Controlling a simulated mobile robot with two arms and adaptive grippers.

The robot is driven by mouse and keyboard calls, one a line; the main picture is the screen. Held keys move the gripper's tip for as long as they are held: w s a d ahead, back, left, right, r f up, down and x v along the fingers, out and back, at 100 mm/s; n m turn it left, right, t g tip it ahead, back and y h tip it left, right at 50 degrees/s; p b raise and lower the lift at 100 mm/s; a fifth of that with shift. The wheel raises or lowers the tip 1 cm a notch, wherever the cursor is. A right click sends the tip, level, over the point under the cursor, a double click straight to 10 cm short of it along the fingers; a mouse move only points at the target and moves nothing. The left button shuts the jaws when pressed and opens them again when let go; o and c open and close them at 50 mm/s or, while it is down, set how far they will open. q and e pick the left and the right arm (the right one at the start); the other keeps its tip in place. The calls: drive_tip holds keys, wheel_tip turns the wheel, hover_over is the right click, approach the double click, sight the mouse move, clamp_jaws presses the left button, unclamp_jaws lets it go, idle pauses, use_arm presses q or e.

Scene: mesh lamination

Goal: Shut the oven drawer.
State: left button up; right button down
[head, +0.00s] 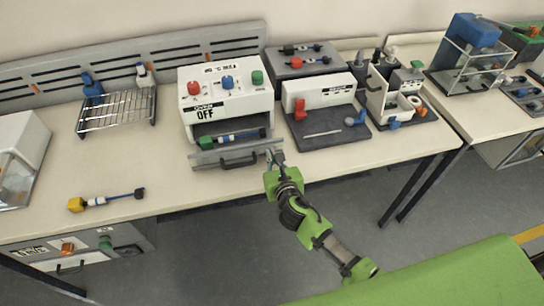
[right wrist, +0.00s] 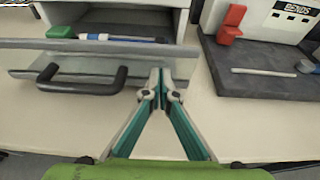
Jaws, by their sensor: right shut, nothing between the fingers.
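The oven (head: 228,98) is a white box with red, blue and green knobs and the label "OFF". Its drawer (head: 212,159) is pulled out at the front, with a dark handle (head: 239,162). A tool with a green end and a blue part (head: 229,138) lies in the drawer. My right gripper (head: 275,156) is shut and empty at the right end of the drawer front. In the right wrist view, the shut fingertips (right wrist: 160,78) are just right of the handle (right wrist: 80,82), by the drawer front; I cannot tell whether they touch it. My left gripper is not in view.
A dark-based station (head: 325,132) with a red lever stands right of the oven. A wire rack (head: 117,112) and a yellow-ended tool (head: 106,199) are on the table to the left. The table's front edge runs below the drawer.

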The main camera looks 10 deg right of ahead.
sight(263, 130)
drive_tip(key=w+b, duration=0.1)
drive_tip(key=w, duration=1)
drive_tip(key=shift+w+b, duration=0.3)
drive_tip(key=shift+b, duration=0.05)
drive_tip(key=shift+w, duration=0.2)
drive_tip(key=shift+r, duration=0.3)
drive_tip(key=shift+d, duration=0.1)
